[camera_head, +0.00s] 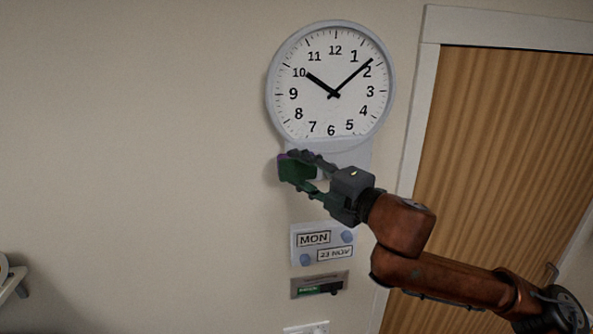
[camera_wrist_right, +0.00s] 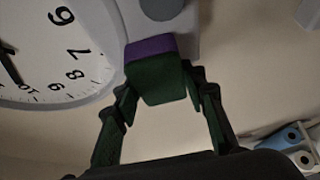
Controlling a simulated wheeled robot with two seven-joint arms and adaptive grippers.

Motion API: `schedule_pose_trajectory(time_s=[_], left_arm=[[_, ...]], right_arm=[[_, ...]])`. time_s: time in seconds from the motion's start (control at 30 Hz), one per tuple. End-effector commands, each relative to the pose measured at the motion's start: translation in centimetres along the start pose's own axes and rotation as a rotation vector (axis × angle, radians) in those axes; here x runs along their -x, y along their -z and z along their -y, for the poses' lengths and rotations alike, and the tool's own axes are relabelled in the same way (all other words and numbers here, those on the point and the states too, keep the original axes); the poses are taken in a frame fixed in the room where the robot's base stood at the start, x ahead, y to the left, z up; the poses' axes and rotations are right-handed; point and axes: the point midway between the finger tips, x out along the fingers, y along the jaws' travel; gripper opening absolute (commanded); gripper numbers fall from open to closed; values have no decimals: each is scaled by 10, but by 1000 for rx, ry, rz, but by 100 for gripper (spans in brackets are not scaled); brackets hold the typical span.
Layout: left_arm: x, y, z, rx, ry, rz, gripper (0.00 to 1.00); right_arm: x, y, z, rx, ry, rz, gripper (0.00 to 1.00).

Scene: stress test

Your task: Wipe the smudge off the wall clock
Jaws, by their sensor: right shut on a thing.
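The round white wall clock (camera_head: 338,112) with a grey rim hangs on the wall in the head view; part of its face also fills the left of the wrist view (camera_wrist_right: 45,55). I cannot make out a smudge on the face that shows. My right gripper (camera_head: 303,172) is just below the clock, shut on a green and purple block (camera_head: 296,171). In the wrist view the block (camera_wrist_right: 160,82) sits between the fingers, purple side away from me, near the pale housing below the dial; whether it touches is unclear. My left gripper is out of view.
A pale panel (camera_head: 355,155) extends below the dial, partly behind my gripper. Below hang a MON / 23 NOV calendar plate (camera_head: 330,244) and a small sign with a green slider (camera_head: 343,278). A wooden door (camera_head: 500,150) is at right. The wall at left is clear.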

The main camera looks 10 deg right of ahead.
Motion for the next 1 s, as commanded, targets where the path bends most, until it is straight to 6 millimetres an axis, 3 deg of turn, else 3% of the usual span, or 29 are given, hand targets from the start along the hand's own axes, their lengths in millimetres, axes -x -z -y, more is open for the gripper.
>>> schedule_pose_trajectory(time_s=[0.2, 0.53, 1.0], left_arm=[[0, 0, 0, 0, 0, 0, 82], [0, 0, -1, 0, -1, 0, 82], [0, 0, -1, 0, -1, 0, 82]], right_arm=[[10, -19, 1, 0, 1, 5, 19], [16, -30, 0, 0, 0, 6, 19], [-5, 1, 0, -1, 1, -1, 19]])
